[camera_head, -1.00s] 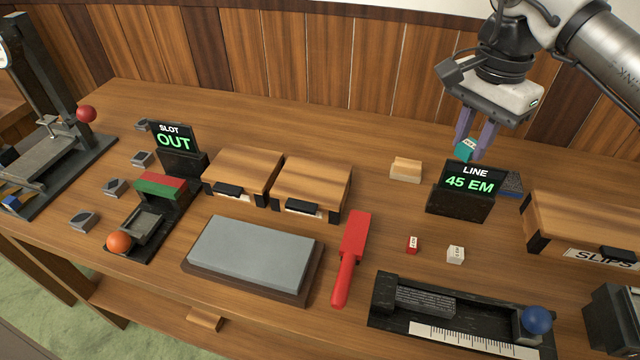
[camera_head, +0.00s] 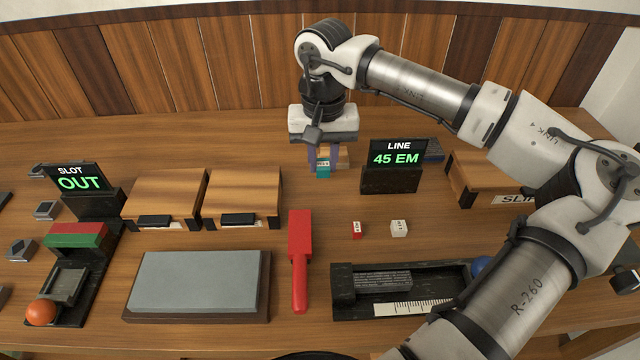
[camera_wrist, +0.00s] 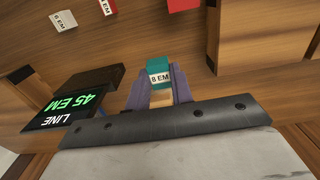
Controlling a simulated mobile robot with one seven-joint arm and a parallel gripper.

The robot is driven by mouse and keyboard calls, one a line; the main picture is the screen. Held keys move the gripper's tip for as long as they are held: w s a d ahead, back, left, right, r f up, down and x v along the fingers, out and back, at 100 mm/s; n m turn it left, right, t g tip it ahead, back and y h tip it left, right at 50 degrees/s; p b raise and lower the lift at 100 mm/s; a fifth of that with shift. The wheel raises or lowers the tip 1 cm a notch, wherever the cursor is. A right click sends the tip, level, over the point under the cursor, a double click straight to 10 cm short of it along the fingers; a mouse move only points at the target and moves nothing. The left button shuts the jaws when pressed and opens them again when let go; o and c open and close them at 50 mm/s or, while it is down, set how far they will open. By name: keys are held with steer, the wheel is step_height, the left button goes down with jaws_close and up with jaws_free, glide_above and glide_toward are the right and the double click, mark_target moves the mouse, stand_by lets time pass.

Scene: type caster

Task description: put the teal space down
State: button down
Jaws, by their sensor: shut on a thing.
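The teal space (camera_head: 323,169) is a small block with a white label, which reads 8 EM in the wrist view (camera_wrist: 159,72). My gripper (camera_head: 323,164) is shut on it, with purple fingers on either side. In the head view it hangs left of the LINE display, in front of a pale wooden block (camera_head: 343,157). In the wrist view my gripper (camera_wrist: 159,85) holds the teal space at its fingertips, over the table. I cannot tell whether the teal space touches the table.
The LINE display (camera_head: 392,165) reads 45 EM. A red space (camera_head: 356,229) and a white space (camera_head: 399,228) stand in front. The dark composing stick (camera_head: 345,297), red mallet (camera_head: 300,245), grey slab (camera_head: 195,282) and wooden cases (camera_head: 243,190) are nearby. Bare table lies around the small spaces.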

mark_target(323, 200)
step_height(323, 200, down, 7)
steer(key=shift+f+p, duration=0.2)
steer(key=shift+p, duration=0.3)
steer(key=shift+f, duration=0.25)
steer(key=shift+f+b, duration=0.2)
steer(key=shift+b, duration=0.1)
steer(key=c, duration=1.2)
jaws_free()
steer(key=shift+r, duration=0.1)
steer(key=shift+c, duration=0.2)
steer(key=shift+r, duration=0.1)
